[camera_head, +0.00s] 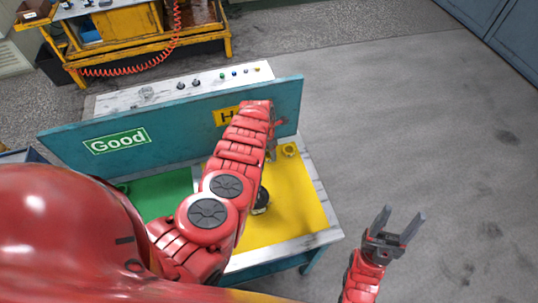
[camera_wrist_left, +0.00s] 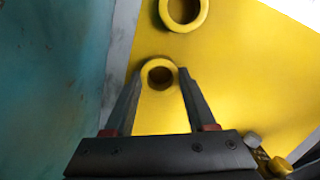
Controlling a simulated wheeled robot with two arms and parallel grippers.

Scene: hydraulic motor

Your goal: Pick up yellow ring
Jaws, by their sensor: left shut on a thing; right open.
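A yellow ring (camera_wrist_left: 158,74) sits between the fingertips of my left gripper (camera_wrist_left: 158,80) in the left wrist view, with the fingers closed against its sides. A second yellow ring (camera_wrist_left: 183,12) lies beyond it on the yellow surface; it also shows in the head view (camera_head: 289,150), just right of my left gripper (camera_head: 271,154). In the head view my left arm hides most of the held ring. Whether the held ring is clear of the surface, I cannot tell. My right gripper (camera_head: 401,226) is open and empty, out over the floor right of the table.
The table has a green area (camera_head: 160,194) and a yellow area (camera_head: 302,205). A teal upright panel (camera_head: 75,150) with a "Good" sign stands along its back. A dark round part (camera_head: 261,201) is beside my left arm. A yellow cart (camera_head: 150,50) stands behind.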

